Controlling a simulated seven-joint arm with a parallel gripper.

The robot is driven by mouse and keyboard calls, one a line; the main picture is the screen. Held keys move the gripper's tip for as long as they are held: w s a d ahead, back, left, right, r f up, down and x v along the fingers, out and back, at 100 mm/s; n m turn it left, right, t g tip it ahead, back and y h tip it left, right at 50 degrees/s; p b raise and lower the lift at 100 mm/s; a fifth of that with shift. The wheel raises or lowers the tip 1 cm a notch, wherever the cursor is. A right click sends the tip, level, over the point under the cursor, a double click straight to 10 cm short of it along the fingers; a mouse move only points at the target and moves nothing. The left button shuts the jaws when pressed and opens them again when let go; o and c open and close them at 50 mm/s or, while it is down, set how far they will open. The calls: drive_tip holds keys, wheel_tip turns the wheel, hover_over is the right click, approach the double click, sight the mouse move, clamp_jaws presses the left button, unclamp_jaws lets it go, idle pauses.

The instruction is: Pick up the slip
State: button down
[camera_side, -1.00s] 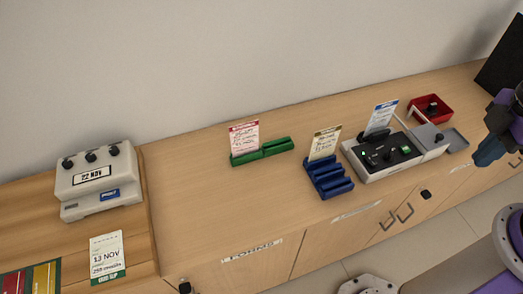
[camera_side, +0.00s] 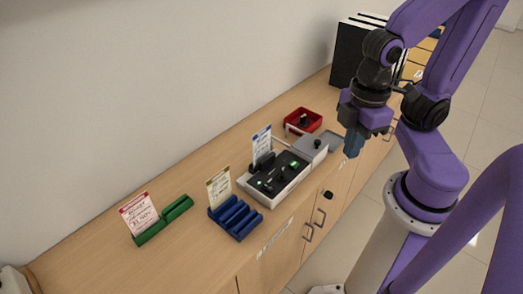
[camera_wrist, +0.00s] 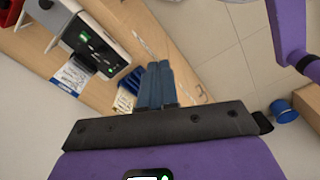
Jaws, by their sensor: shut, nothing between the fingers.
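Three slips show in the side view. A red-headed slip (camera_side: 138,213) stands upright in a green holder (camera_side: 165,220). A tan-headed slip (camera_side: 219,187) stands at the blue slotted rack (camera_side: 236,217). A blue-headed slip (camera_side: 262,144) stands at the grey and black machine (camera_side: 275,181). I cannot tell which one the task means. My gripper (camera_side: 352,145) is shut and empty, at the counter's front edge to the right of the machine, apart from all slips. In the wrist view its blue fingers (camera_wrist: 158,85) are together, and the blue-headed slip (camera_wrist: 70,77) lies to their left.
A red tray (camera_side: 303,121) with a dark object stands behind the machine's grey end. Black upright binders (camera_side: 346,55) stand farther back against the wall. The counter is clear between the green holder and the wall. A blue cylinder (camera_wrist: 283,111) is on the floor.

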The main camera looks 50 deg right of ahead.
drive_tip(key=c, duration=1.3)
unclamp_jaws()
drive_tip(key=shift+o, duration=0.2)
drive_tip(key=n+h, duration=0.3)
drive_tip(key=n, duration=0.2)
hover_over(263, 139)
drive_tip(key=a, duration=0.5)
drive_tip(key=f, duration=0.1)
drive_tip(key=shift+h, duration=0.3)
drive_tip(key=x, duration=1.7)
drive_tip(key=shift+s+d+f, duration=0.1)
drive_tip(key=shift+d+f, duration=0.15)
